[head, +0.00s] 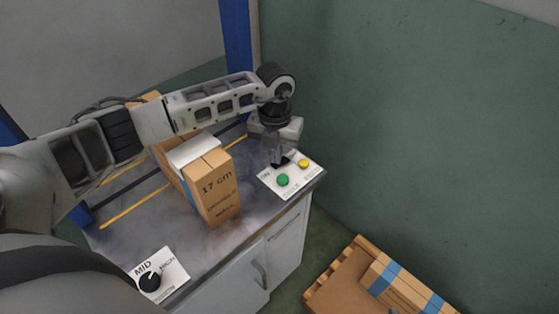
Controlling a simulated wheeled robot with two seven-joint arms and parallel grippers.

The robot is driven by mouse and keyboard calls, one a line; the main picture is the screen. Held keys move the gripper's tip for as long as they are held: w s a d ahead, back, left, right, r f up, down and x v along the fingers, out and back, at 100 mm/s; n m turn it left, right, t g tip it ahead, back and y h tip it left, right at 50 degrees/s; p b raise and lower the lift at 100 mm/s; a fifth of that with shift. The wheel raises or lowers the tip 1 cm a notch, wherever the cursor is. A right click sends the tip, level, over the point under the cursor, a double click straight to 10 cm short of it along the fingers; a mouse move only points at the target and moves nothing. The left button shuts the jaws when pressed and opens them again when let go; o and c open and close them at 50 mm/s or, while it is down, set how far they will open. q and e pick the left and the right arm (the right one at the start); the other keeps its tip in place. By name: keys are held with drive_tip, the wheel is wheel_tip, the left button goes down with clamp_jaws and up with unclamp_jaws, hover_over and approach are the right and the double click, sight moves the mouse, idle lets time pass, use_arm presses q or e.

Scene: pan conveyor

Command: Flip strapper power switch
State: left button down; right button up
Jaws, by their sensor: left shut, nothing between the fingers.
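A white switch panel (294,187) lies on the back right corner of the grey worktop. It carries a green button (283,180), a yellow button (303,164) and a dark part (281,162) at its back left that looks like the power switch. My left gripper (277,163) points down over that dark part, shut and empty. Its fingertips hide some of the part, and I cannot tell whether they touch it or which way the switch is set. My right gripper is not in view.
A cardboard box marked 17 cm (214,188) stands on the worktop (126,235), left of the panel. A dial panel (170,268) with a black knob lies at the front. A pallet with a blue-taped carton (402,287) is on the floor at lower right. A green wall (420,130) stands behind.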

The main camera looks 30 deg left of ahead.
use_arm(q)
drive_tip(key=shift+f, duration=0.25)
drive_tip(key=shift+f+b, duration=0.35)
drive_tip(key=shift+b, duration=0.05)
wheel_tip(320, 180, up, 4)
drive_tip(key=p, duration=0.3)
drive_tip(key=shift+r+p, duration=1.2)
drive_tip(key=shift+r, duration=0.35)
